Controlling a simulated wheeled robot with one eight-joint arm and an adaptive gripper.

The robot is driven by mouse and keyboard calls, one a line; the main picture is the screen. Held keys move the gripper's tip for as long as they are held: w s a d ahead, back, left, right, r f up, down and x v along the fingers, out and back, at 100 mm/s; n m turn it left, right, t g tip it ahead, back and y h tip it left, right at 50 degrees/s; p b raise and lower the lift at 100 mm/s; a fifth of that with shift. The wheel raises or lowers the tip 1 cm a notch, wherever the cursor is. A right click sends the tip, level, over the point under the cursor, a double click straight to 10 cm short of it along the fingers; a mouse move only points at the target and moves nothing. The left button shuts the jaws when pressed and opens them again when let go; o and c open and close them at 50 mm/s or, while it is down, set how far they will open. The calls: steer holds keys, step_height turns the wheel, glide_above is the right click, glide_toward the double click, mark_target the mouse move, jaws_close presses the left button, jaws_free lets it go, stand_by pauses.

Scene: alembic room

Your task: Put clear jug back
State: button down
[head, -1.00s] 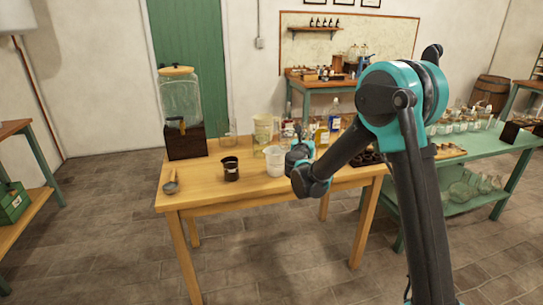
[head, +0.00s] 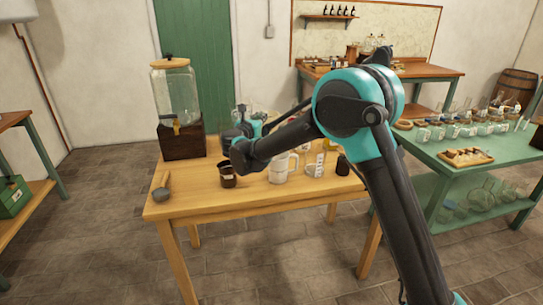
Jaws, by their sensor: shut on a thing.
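My gripper (head: 242,124) is over the back left part of the wooden table (head: 210,205), just right of the dispenser. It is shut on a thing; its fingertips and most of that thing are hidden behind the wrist. A bit of clear glass shows beside the gripper, seemingly the clear jug, though its outline is not clear. A pale, frosted-looking jug with a handle (head: 279,168) stands apart on the table, right of a dark cup (head: 228,178).
A tall glass dispenser (head: 175,95) with a wooden lid stands on a dark block at the back left. Glassware lines the green table (head: 440,158) at right. The wooden table's front strip is clear.

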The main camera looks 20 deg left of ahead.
step_height(320, 180, down, 19)
steer(key=shift+f, duration=0.1)
stand_by(0.5)
steer(key=c, duration=1.6)
jaws_free()
